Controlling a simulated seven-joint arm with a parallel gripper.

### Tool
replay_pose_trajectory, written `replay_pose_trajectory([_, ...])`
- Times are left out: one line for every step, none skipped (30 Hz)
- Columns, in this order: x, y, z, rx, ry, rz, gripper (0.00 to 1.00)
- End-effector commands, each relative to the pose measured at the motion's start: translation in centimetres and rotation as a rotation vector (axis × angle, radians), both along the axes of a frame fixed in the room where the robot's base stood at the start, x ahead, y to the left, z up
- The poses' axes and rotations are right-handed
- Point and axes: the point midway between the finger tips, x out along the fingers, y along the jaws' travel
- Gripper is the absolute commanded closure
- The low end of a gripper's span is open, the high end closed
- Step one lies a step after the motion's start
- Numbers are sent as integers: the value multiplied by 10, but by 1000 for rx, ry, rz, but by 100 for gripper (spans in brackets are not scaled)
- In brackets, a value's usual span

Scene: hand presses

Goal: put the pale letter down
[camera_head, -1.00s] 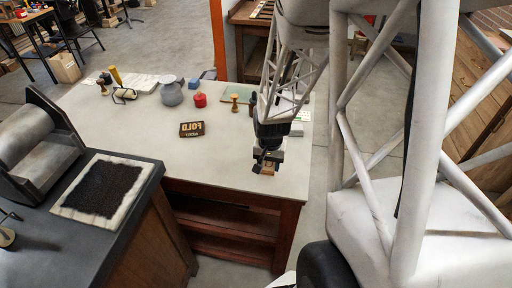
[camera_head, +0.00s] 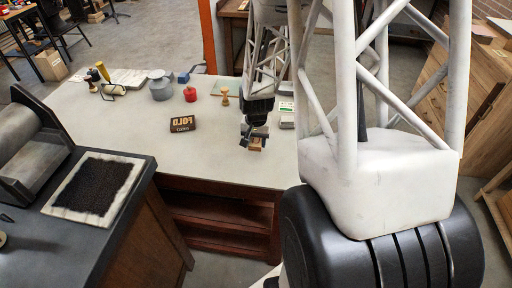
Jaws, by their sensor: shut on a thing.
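A small tan piece, which looks like the pale letter (camera_head: 256,149), is at the tips of my gripper (camera_head: 254,138). My gripper points down over the front right part of the pale table (camera_head: 215,158) and is shut on the piece. The dark jaws hide part of it, and its face cannot be read. I cannot tell whether its underside touches the tabletop or hangs just above it. A dark block with raised pale letters reading FOLD in mirror form (camera_head: 182,124) lies to the left of my gripper, apart from it.
Behind stand a red pot (camera_head: 190,94), a grey jug (camera_head: 160,86), a wooden-handled stamp (camera_head: 225,97) and a blue block (camera_head: 183,77). A small white and green box (camera_head: 286,107) is right of my gripper. A black inked slab (camera_head: 95,187) lies at left. The table's front middle is clear.

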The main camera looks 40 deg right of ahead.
Motion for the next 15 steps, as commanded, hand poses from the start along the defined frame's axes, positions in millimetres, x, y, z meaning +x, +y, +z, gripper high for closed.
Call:
replay_pose_trajectory([0, 0, 0, 0, 0, 0, 76])
replay_pose_trajectory([0, 0, -1, 0, 0, 0, 76])
replay_pose_trajectory([0, 0, -2, 1, 1, 0, 76])
replay_pose_trajectory([0, 0, -3, 1, 1, 0, 76])
replay_pose_trajectory([0, 0, -5, 1, 1, 0, 76])
replay_pose_trajectory([0, 0, -8, 1, 1, 0, 76])
replay_pose_trajectory([0, 0, -10, 0, 1, 0, 76])
replay_pose_trajectory([0, 0, -13, 1, 2, 0, 76])
replay_pose_trajectory([-1, 0, -17, 1, 2, 0, 76])
replay_pose_trajectory([-1, 0, -20, 1, 2, 0, 76])
replay_pose_trajectory([0, 0, -23, 1, 2, 0, 76])
replay_pose_trajectory([0, 0, -26, 1, 1, 0, 76])
replay_pose_trajectory([0, 0, -29, 1, 1, 0, 76])
replay_pose_trajectory([0, 0, -31, 1, 1, 0, 76])
replay_pose_trajectory([0, 0, -33, 1, 1, 0, 76])
